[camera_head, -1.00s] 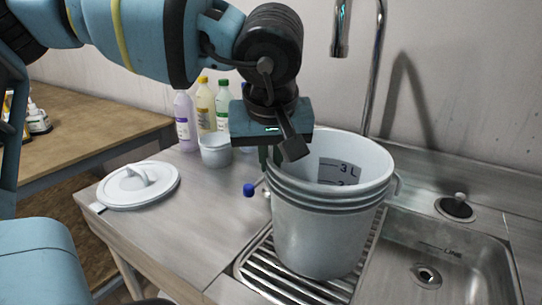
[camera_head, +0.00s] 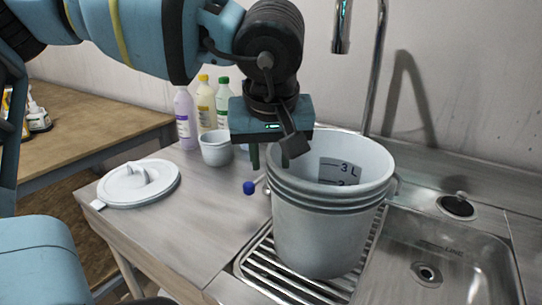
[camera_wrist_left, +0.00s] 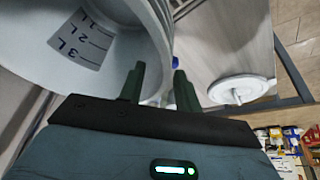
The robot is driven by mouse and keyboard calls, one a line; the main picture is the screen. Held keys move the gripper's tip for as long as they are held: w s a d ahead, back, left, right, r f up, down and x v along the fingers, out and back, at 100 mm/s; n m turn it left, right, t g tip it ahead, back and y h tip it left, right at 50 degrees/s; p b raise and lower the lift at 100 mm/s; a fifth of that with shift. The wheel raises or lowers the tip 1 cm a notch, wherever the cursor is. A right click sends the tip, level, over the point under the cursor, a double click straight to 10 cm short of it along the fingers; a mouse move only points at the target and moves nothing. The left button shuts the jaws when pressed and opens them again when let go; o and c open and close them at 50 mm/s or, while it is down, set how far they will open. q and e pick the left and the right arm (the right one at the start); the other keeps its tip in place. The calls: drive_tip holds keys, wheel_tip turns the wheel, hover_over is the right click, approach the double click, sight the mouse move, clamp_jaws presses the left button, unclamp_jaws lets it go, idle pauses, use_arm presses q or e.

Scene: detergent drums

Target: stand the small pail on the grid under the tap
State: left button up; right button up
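The pale grey pail (camera_head: 320,235), with litre marks inside, stands upright on the metal grid (camera_head: 262,272) beside the sink. The tap (camera_head: 341,40) hangs above and behind it. In the left wrist view the pail's inside (camera_wrist_left: 110,65) fills the upper left. My left gripper (camera_head: 270,158) is at the pail's left rim, pointing down. In the left wrist view its fingers (camera_wrist_left: 160,90) are apart, one on the inner side of the rim and one outside, with a gap visible. My right gripper is not in view.
A white lid (camera_head: 140,185) lies on the counter at left. A small white pot (camera_head: 215,148) and several bottles (camera_head: 205,108) stand behind. A blue knob (camera_head: 249,187) is left of the pail. The sink basin (camera_head: 450,262) is at right, with a black plug (camera_head: 457,206) behind it.

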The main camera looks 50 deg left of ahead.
use_arm(q)
drive_tip(key=v, duration=0.7)
drive_tip(key=shift+s+r+p, duration=0.1)
drive_tip(key=shift+r+p, duration=0.05)
drive_tip(key=shift+p, duration=0.2)
